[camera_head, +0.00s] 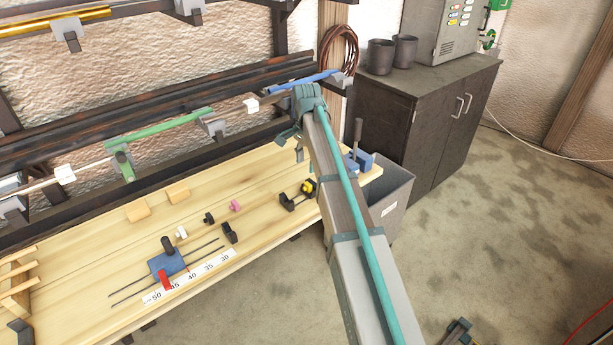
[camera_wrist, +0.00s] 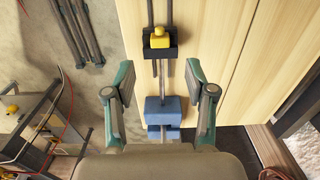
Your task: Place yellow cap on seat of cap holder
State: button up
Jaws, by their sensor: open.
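The yellow cap (camera_head: 305,187) is at a black block (camera_head: 313,191) near the right end of the workbench. In the wrist view the yellow cap (camera_wrist: 160,40) shows against the dark block (camera_wrist: 160,52), which looks like the cap holder. I cannot tell whether the cap is fully down on a seat. My gripper (camera_wrist: 160,95) is open, its two green-grey fingers wide apart, with nothing held. A blue clamp (camera_wrist: 163,105) shows between and below the fingers; the cap is beyond the fingertips. In the head view my gripper (camera_head: 294,142) is above the bench's back right part.
The blue clamp (camera_head: 364,158) with its upright lever stands at the bench's right end. A grey bin (camera_head: 394,203) is beside it. Small white (camera_head: 181,232) and pink (camera_head: 235,206) pieces and a blue jig (camera_head: 166,264) lie left. Racks of laths line the wall.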

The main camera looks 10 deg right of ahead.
jog(key=shift+r, duration=1.65)
